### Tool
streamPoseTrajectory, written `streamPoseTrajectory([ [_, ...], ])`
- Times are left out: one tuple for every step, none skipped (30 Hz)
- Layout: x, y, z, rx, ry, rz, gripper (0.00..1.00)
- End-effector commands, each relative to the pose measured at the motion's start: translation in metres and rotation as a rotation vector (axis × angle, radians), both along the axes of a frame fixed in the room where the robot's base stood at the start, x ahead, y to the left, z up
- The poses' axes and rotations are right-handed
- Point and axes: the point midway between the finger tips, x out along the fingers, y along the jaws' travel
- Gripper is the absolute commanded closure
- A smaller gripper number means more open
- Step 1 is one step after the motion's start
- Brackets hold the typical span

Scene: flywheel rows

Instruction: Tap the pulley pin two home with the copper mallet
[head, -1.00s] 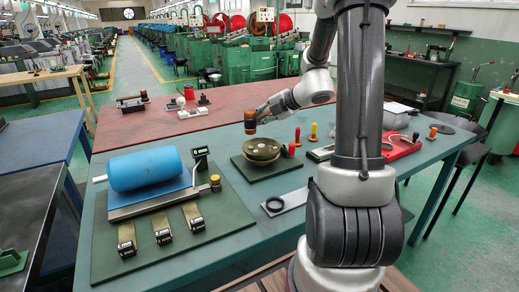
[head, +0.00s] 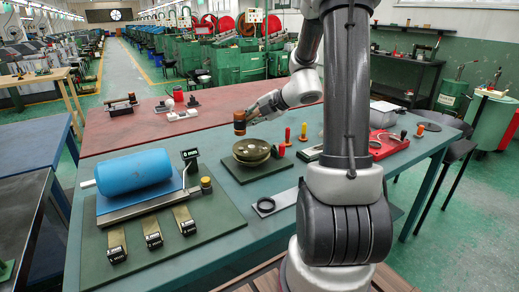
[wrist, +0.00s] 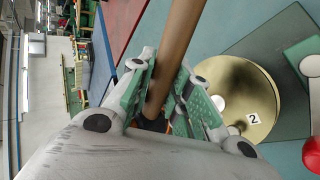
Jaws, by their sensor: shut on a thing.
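My gripper (head: 252,114) is shut on the brown handle of the copper mallet (head: 239,123). The mallet's copper head hangs above and slightly left of the brass pulley (head: 251,147), apart from it. In the wrist view the brown mallet handle (wrist: 176,50) runs up between my green-padded fingers (wrist: 157,108). The brass pulley (wrist: 268,72) lies right of them, with a white label (wrist: 252,91) reading 2. A pale round spot (wrist: 217,103) on the pulley may be the pin; I cannot tell how far it stands out. The pulley sits on a dark green plate (head: 262,176).
A blue cylinder (head: 134,172) lies at left on a green board (head: 195,229). A red tray (head: 388,143) is at right.

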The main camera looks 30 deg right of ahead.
Motion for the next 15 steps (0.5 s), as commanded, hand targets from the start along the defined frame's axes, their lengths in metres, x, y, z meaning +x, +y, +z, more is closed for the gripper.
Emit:
streamPoseTrajectory([
  [0.0002, 0.0000, 0.0005, 0.000, -0.001, 0.000, 1.00],
  [0.0002, 0.0000, 0.0005, 0.000, -0.001, 0.000, 1.00],
  [0.0002, 0.0000, 0.0005, 0.000, -0.001, 0.000, 1.00],
  [0.0002, 0.0000, 0.0005, 0.000, -0.001, 0.000, 1.00],
  [0.0002, 0.0000, 0.0005, 0.000, -0.001, 0.000, 1.00],
  [0.0002, 0.0000, 0.0005, 0.000, -0.001, 0.000, 0.83],
  [0.0002, 0.0000, 0.0005, 0.000, -0.001, 0.000, 0.88],
  [0.0002, 0.0000, 0.0005, 0.000, -0.001, 0.000, 0.94],
  [0.0002, 0.0000, 0.0005, 0.000, -0.001, 0.000, 1.00],
  [0.0002, 0.0000, 0.0005, 0.000, -0.001, 0.000, 1.00],
  [0.0002, 0.0000, 0.0005, 0.000, -0.001, 0.000, 1.00],
  [0.0002, 0.0000, 0.0005, 0.000, -0.001, 0.000, 1.00],
  [0.0002, -0.0001, 0.0006, 0.000, -0.001, 0.000, 1.00],
  [0.0000, -0.0007, 0.0014, 0.001, -0.002, -0.001, 1.00],
  [-0.0010, -0.0028, 0.0042, 0.000, -0.004, -0.001, 1.00],
])
